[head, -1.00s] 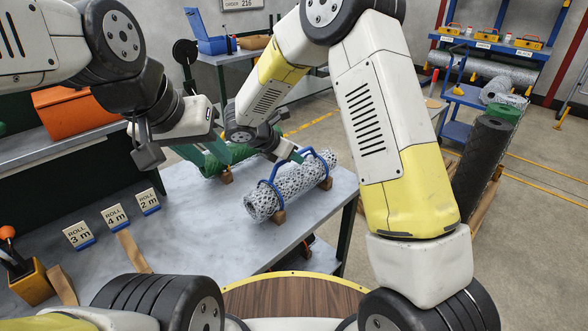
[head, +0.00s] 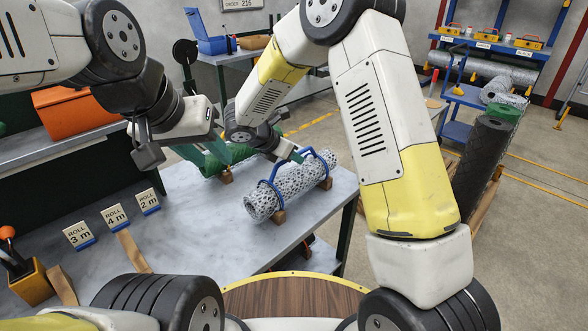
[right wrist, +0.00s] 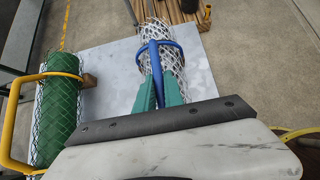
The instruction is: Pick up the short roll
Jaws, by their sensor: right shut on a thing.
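A silver wire-mesh roll (head: 290,191) lies on the grey table, on wooden blocks, with a blue carrying handle (head: 269,186). My right gripper (head: 297,156) is shut on this handle, and its teal fingers meet at the blue bar in the right wrist view (right wrist: 158,85). A green mesh roll (head: 236,153) lies behind it and is partly hidden by my arms; in the right wrist view (right wrist: 55,118) it has a yellow handle (right wrist: 20,110). My left gripper (head: 212,160) is open and empty near the green roll. Which roll is the short one is not marked on them.
A yellow holder (head: 33,284) is at the front left. Dark and green upright rolls (head: 482,165) stand at the right. The table's middle is clear.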

